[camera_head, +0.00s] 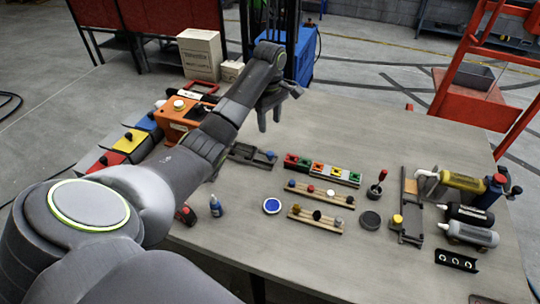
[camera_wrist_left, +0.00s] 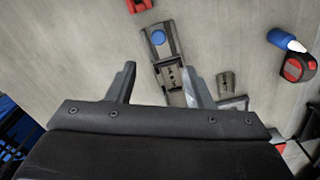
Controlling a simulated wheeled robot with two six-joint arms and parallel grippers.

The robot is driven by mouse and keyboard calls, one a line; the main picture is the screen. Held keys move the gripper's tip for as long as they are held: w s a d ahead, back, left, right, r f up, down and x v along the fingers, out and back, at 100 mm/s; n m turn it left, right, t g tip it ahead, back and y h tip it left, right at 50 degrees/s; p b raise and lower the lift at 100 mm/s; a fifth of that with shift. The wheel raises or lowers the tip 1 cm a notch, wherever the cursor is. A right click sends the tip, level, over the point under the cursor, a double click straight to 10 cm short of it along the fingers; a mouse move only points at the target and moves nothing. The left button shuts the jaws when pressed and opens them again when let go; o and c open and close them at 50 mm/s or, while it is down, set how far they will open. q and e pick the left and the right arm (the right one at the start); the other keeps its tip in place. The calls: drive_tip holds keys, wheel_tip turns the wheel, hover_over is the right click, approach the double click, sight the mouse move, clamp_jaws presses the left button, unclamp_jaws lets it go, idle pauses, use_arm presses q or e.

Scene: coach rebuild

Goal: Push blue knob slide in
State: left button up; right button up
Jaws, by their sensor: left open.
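The dark slide rail (camera_head: 243,153) with a round blue knob (camera_head: 270,154) lies on the left middle of the grey table. In the left wrist view the blue knob (camera_wrist_left: 157,37) sits on the slide near the top centre, with the dark rail (camera_wrist_left: 171,77) running down from it. My left gripper (camera_head: 269,119) hangs above the table, behind the slide in the head view, pointing down. In the left wrist view its two fingers (camera_wrist_left: 160,73) are spread apart and empty, with the rail showing between and beyond them. The right finger hides part of the rail area.
A blue bottle (camera_head: 216,206) and a red-black tape measure (camera_head: 184,214) lie in front of the slide. A row of coloured blocks (camera_head: 322,170) and peg boards (camera_head: 318,194) stand to its right. An orange box (camera_head: 183,118) and coloured bins (camera_head: 130,144) stand at left.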

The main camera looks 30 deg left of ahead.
use_arm(q)
wheel_tip(320, 180, down, 2)
drive_tip(key=p, duration=0.2)
hover_over(270, 153)
wheel_tip(270, 153, down, 5)
drive_tip(key=shift+f, duration=0.1)
wheel_tip(270, 153, down, 6)
drive_tip(key=shift+r, duration=0.1)
use_arm(e)
drive_tip(key=shift+w+r, duration=0.65)
drive_tip(key=shift+w, duration=0.3)
use_arm(q)
clamp_jaws()
use_arm(e)
drive_tip(key=shift+w, duration=0.2)
